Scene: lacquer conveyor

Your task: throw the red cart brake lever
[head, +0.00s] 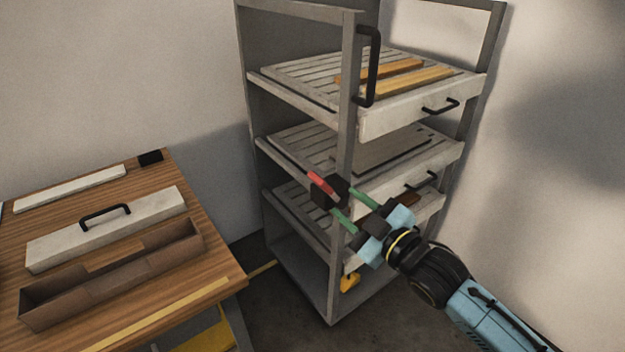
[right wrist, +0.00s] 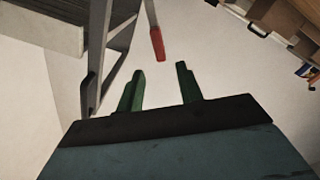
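The red brake lever (head: 323,186) sticks out from a black block (head: 332,191) on the front post of the grey cart (head: 348,120). In the right wrist view the red lever end (right wrist: 157,44) lies just beyond the fingertips, roughly between them. My right gripper (head: 352,210) is open, with its green fingers spread and empty near the lever. The fingers show apart in the right wrist view (right wrist: 160,72). A clear gap shows between the lever and the fingers there. My left gripper is not in view.
The cart holds slatted trays; the top tray (head: 300,92) carries yellow-orange bars (head: 405,78). A black handle (head: 368,66) juts from the post above. A wooden table (head: 215,273) at left bears a brown open box (head: 110,290) and a handled grey lid (head: 60,245).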

